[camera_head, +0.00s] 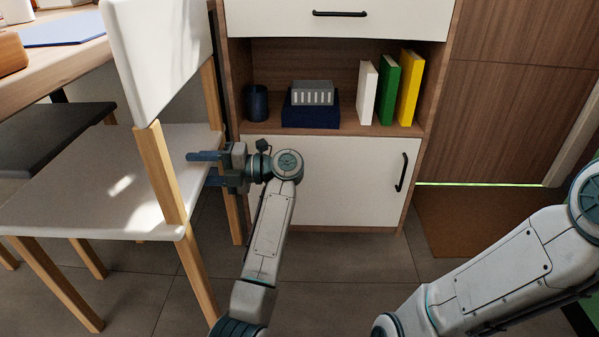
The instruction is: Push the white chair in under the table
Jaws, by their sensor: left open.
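The white chair (75,190) stands at the left with a white seat, white backrest (160,55) and light wooden legs. Its backrest side faces right, and its seat extends left toward the wooden table (62,72). My left gripper (199,169) is open, its two fingers pointing left at the rear of the chair, below the backrest and between its two wooden posts. The fingers overlap the seat's rear edge in the picture; I cannot tell whether they touch it. They hold nothing visible. My right arm enters at the lower right; its gripper is out of view.
A dark seat (50,132) is left of the white chair, beside the table. A cabinet (330,175) with white fronts, books (387,90) and a dark cup (257,102) stands close behind my left gripper. A brown mat (475,225) lies at right. Tiled floor is clear in front.

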